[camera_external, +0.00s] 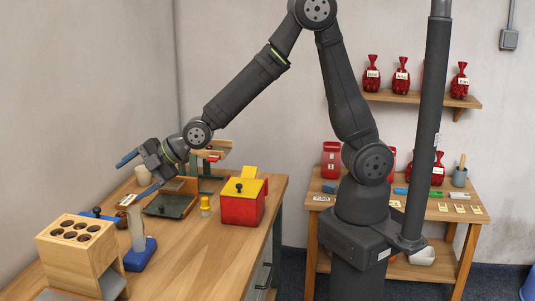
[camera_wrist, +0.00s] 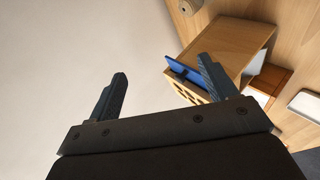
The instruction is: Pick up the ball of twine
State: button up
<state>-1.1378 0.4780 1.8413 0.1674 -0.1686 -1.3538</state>
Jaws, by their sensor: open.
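A small cream roll, probably the ball of twine (camera_external: 143,176), stands at the back left of the workbench (camera_external: 215,255). In the external view it shows between and behind my fingers. A beige roll with a dark centre (camera_wrist: 188,6), likely the same thing, is cut by the top edge of the wrist view. My gripper (camera_external: 122,183) is open and empty, above the back left of the bench. In the wrist view my gripper (camera_wrist: 162,70) has its two dark fingers wide apart, with nothing between them. The roll lies beyond the fingertips, apart from them.
A wooden block with round holes (camera_external: 75,235) stands at the front left.

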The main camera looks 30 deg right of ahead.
jog(key=w+a+r+m+g+h, duration=0.1)
jog(key=w+a+m+g+h, duration=0.35)
jog(key=w+a+m, duration=0.55)
jog(key=shift+n+g, duration=0.35)
jog(key=shift+n, duration=0.45)
jog(key=d+x, duration=0.1)
jog(key=x, duration=0.6)
jog(key=s+f+x, duration=0.1)
jog(key=x, duration=0.6)
jog(key=s+d+x, duration=0.1)
jog(key=x, duration=0.6)
jog(key=shift+d+f, duration=0.3)
jog(key=shift+x, duration=3.2)
jog(key=c, duration=1.1)
jog(key=shift+o, duration=0.2)
jog(key=shift+r, duration=0.1)
